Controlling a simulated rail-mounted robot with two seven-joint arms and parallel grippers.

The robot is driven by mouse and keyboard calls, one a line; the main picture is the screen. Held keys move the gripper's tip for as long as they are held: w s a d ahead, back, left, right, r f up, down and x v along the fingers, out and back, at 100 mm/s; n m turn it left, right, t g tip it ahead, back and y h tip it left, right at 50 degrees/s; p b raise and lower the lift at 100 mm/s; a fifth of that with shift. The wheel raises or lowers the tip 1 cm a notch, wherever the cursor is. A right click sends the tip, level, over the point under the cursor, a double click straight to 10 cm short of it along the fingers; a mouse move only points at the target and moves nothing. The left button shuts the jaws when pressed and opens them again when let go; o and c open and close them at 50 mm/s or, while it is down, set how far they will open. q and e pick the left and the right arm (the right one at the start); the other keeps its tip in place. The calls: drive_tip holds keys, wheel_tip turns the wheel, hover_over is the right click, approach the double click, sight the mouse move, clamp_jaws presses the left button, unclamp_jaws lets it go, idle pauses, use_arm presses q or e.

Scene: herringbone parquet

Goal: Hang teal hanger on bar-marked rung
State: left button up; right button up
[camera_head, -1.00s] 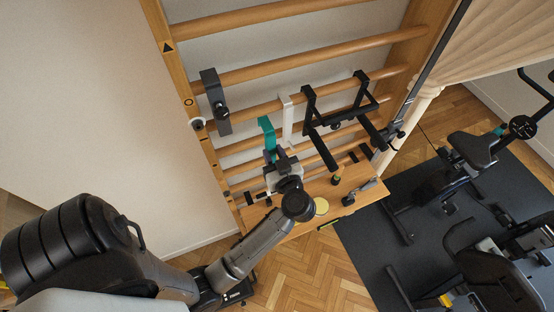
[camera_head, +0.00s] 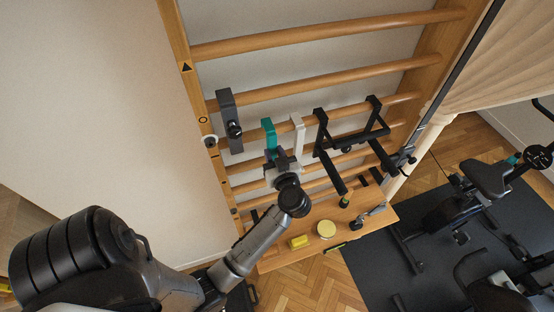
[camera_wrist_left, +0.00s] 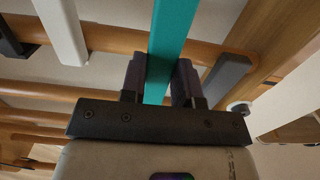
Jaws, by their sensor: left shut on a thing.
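The teal hanger (camera_head: 268,132) is a flat strip, upright in front of the wooden wall bars. My left gripper (camera_head: 279,160) is shut on its lower part; in the left wrist view the teal strip (camera_wrist_left: 171,45) runs up between the two fingers (camera_wrist_left: 160,82). Its top is level with the rung (camera_head: 345,113) that carries the white hanger (camera_head: 298,135); I cannot tell whether its hook rests on that rung or is in front of it. The left upright shows a triangle mark (camera_head: 186,68) and a circle mark (camera_head: 203,119); a bar mark is not clear. My right gripper is out of view.
A dark grey hanger (camera_head: 229,120) hangs close left of the teal one. The white hanger is close right, then a black bar frame (camera_head: 350,142). A wooden shelf (camera_head: 285,258) below holds a yellow block (camera_head: 299,241) and a yellow disc (camera_head: 327,229). Exercise bikes stand right.

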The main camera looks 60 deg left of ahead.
use_arm(q)
drive_tip(key=shift+x, duration=1.35)
drive_tip(key=shift+d+f, duration=0.1)
drive_tip(key=shift+f, duration=0.5)
drive_tip(key=shift+r, duration=0.15)
drive_tip(key=shift+r, duration=0.4)
